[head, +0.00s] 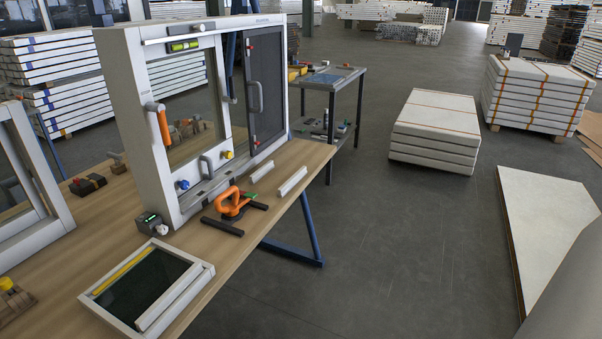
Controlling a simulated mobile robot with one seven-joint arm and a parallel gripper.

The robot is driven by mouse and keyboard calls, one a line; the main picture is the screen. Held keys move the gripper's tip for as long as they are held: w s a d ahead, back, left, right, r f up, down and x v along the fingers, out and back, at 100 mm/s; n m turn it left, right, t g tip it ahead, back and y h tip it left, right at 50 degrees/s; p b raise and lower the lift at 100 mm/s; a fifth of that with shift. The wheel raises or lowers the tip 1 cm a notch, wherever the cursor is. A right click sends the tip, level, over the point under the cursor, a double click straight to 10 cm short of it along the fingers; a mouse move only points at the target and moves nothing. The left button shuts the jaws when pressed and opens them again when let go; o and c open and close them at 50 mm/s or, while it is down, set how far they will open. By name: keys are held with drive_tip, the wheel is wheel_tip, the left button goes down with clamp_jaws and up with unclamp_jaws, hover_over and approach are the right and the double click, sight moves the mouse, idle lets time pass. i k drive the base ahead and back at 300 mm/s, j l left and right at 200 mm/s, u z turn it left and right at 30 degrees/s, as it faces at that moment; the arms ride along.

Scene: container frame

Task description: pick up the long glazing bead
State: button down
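Two white bead-like strips lie apart on the wooden bench (215,262), right of the upright container frame (122,80). The right strip (292,181) looks longer than the left strip (262,171). Another slim white strip (180,36) runs across the frame's upper front, above a green level (184,46). A further white strip (172,302) lies along the right side of a small framed dark pane (145,285) at the bench front. I cannot tell for certain which is the long glazing bead. My gripper is not in view.
An orange-handled clamp-like tool (235,204) lies left of the two bench strips. A small device (150,223) stands by the frame's lower corner. A tool cart (340,84) stands behind the bench. White panel stacks (436,125) stand to the right, with open floor between.

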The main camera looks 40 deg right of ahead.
sight(296, 177)
drive_tip(key=z, duration=1)
